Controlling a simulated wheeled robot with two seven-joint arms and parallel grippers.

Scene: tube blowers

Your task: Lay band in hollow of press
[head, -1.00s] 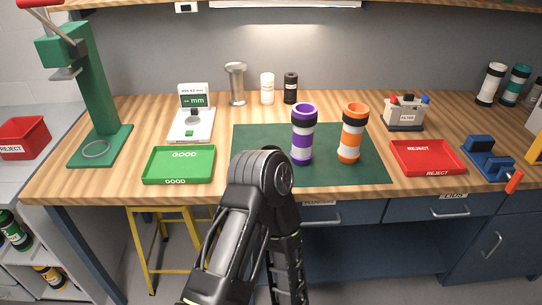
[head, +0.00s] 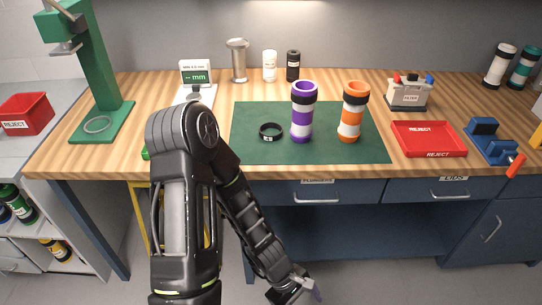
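The band (head: 271,131), a small black ring with a white label, lies flat on the dark green mat (head: 255,152), left of the purple tube. The press (head: 95,75) is a tall green stand at the left end of the bench. The round hollow (head: 98,125) shows as a ring on its base and looks empty. My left gripper (head: 302,291) hangs low in front of the bench at the bottom edge, well away from band and press. Its fingers are small and partly cut off, so its opening is unclear. My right gripper is out of view.
A purple tube (head: 301,125) and an orange tube (head: 350,123) stand upright on the mat. My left arm hides most of the green tray and part of the gauge (head: 196,75). A red reject tray (head: 430,146) and a blue fixture (head: 484,128) stand at right.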

